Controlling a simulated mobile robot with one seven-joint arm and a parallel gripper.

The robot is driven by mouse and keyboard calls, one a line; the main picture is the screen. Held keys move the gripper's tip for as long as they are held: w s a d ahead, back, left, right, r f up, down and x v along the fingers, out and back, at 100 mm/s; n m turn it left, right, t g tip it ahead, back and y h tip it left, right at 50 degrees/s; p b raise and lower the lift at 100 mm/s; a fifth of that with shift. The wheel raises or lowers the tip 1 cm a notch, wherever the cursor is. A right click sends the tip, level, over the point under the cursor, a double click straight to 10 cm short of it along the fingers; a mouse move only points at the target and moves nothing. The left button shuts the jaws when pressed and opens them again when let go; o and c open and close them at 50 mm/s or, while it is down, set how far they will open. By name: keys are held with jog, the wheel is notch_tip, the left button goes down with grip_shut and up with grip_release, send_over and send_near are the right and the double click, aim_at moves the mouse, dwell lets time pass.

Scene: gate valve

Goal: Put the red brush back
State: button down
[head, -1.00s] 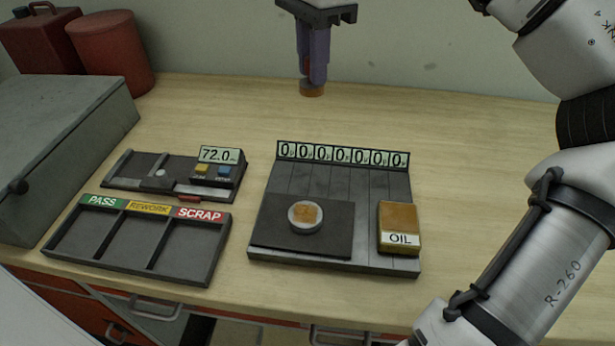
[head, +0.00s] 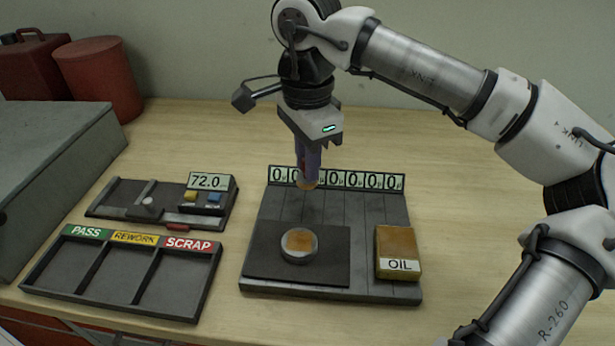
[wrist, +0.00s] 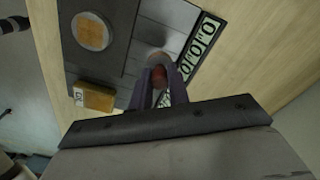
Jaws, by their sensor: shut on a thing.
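My gripper (head: 309,160) points down over the back of the dark rack (head: 255,222), its purple fingers shut on the red brush. Only a little red shows between the fingers in the head view, with the tan bristle end (head: 307,184) below them. In the wrist view the red brush (wrist: 158,76) sits between the two fingers. The bristle end overlaps the row of number plates (head: 350,180) at the rack's back edge; I cannot tell whether it touches. Several narrow lanes run forward from the plates, and none shows a brush.
A round metal dish with an orange top (head: 299,245) stands on a dark pad on the rack. An OIL block (head: 397,250) is at its right. A PASS/REWORK/SCRAP tray (head: 130,280) and a gauge reading 72.0 (head: 208,185) lie left.

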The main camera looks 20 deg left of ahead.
jog(key=shift+f, duration=2.15)
jog(key=shift+f, duration=0.1)
jog(key=c, duration=1.3)
grip_release()
jog(key=shift+c, duration=0.2)
notch_tip(320, 180, up, 12)
jog(key=shift+r, duration=0.15)
